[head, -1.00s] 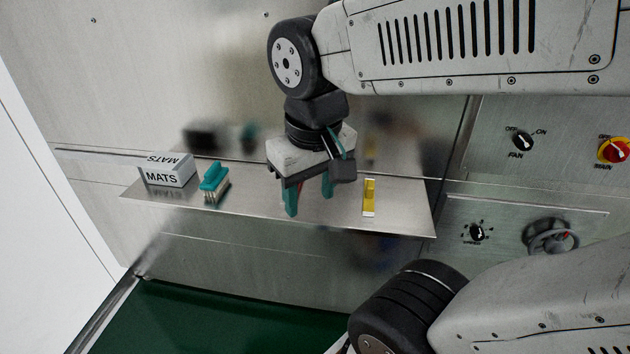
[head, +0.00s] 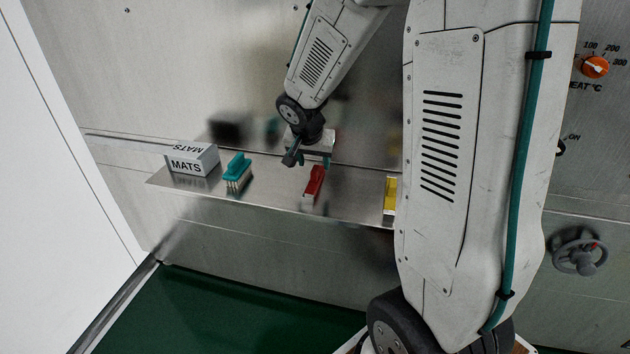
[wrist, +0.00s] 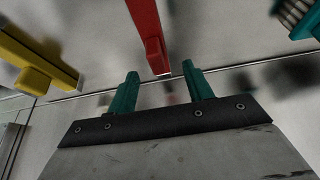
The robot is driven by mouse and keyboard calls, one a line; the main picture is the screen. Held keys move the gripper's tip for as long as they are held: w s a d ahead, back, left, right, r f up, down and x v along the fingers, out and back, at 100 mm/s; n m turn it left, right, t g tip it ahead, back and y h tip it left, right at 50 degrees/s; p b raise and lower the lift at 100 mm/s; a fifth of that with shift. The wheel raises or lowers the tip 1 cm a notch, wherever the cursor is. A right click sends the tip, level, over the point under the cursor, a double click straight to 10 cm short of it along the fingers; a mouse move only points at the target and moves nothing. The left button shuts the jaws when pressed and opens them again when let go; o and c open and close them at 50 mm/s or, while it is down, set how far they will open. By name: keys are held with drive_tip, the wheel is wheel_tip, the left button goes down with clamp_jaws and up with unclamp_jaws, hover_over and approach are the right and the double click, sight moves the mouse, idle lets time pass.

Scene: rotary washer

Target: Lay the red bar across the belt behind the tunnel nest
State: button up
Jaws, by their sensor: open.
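The red bar (head: 313,186) lies on the steel shelf between the teal brush and the yellow bar. In the wrist view the red bar (wrist: 147,32) runs down toward the gap between my fingertips and ends just short of them. My gripper (head: 312,159) is open and empty, behind the bar's far end and close to the wall. Its two teal fingers show apart in the wrist view (wrist: 162,84). The green belt (head: 230,310) lies below the shelf at lower left. No tunnel nest can be made out.
A yellow bar (head: 390,197) stands on the shelf (head: 270,196), partly hidden by my arm; it also shows in the wrist view (wrist: 35,65). A teal brush (head: 237,172) and a MATS box (head: 192,160) stand to the left. A handwheel (head: 577,252) is at right.

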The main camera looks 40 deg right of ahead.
sight(315, 169)
drive_tip(key=x, duration=0.5)
drive_tip(key=shift+s+a+f, duration=0.1)
drive_tip(key=shift+s+f, duration=0.1)
drive_tip(key=shift+s, duration=0.05)
clamp_jaws()
